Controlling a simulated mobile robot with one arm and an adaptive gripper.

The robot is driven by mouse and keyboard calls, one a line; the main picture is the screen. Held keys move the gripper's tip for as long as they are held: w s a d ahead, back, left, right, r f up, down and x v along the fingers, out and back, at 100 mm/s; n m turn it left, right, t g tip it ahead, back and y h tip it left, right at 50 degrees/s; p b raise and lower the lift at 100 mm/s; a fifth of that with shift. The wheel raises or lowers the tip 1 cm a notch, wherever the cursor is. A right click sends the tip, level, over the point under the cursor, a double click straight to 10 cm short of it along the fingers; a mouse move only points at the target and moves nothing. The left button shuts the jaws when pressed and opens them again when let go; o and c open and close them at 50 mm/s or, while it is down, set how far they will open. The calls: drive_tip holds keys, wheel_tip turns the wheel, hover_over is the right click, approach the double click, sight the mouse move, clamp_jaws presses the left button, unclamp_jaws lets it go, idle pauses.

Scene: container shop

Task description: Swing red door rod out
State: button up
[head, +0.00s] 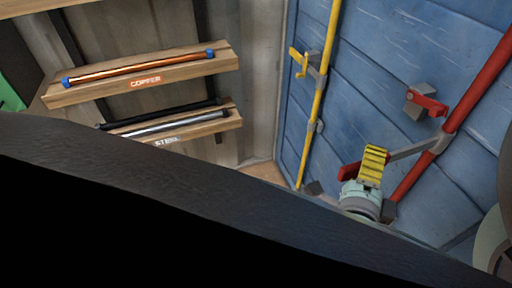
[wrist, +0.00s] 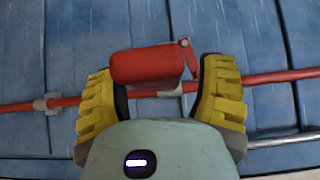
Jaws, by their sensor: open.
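The red door rod (head: 478,85) runs slanting down the blue door at the right of the head view. It crosses the wrist view (wrist: 270,77) behind my fingers. A grey lever (head: 412,149) joins the rod to a red handle grip (head: 348,172), partly hidden behind my finger. In the wrist view the red grip (wrist: 147,64) lies between the yellow fingers of my gripper (wrist: 160,72). The fingers are open, with the left one close beside the grip and a gap at the right. Whether the left finger touches it, I cannot tell.
A yellow rod (head: 325,60) with its own yellow handle (head: 298,62) stands left on the blue door (head: 375,60). A red catch on a grey bracket (head: 428,101) sits above the lever. Wooden shelves (head: 225,62) with copper and steel bars line the left wall.

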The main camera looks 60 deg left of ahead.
drive_tip(key=v, duration=0.7)
drive_tip(key=shift+s, duration=0.25)
idle(0.5)
drive_tip(key=shift+d, duration=0.1)
drive_tip(key=shift+r, duration=0.1)
idle(0.3)
